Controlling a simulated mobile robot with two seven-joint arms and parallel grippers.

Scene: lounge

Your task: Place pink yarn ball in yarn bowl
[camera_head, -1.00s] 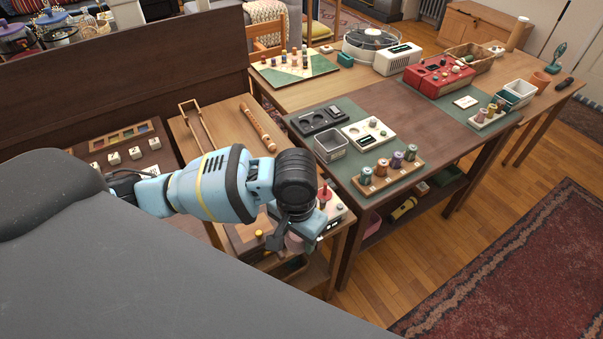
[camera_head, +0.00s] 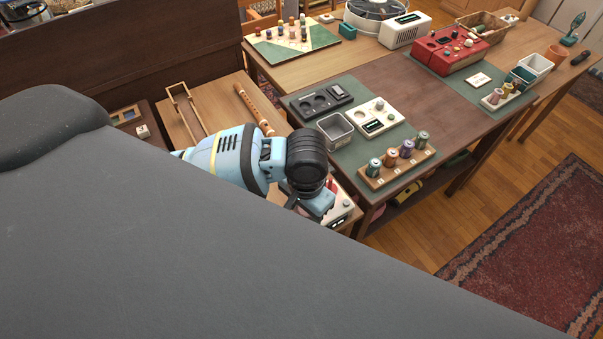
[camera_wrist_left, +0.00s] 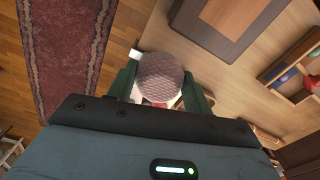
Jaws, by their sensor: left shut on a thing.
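My left gripper (camera_head: 312,203) is over the wooden table nearest me in the head view, with its fingers mostly hidden by the wrist. In the left wrist view, its dark green fingers (camera_wrist_left: 160,88) are on both sides of a dull pink, textured yarn ball (camera_wrist_left: 161,72) and shut on it. The ball is hidden in the head view. I cannot make out the yarn bowl in either view. My right gripper is not in view.
A green mat with a clear bin (camera_head: 336,131), a white device (camera_head: 375,117) and a spool rack (camera_head: 397,162) lies just beyond my left gripper. A wooden flute (camera_head: 254,108) lies on the near table. A red rug (camera_head: 540,240) covers floor at right.

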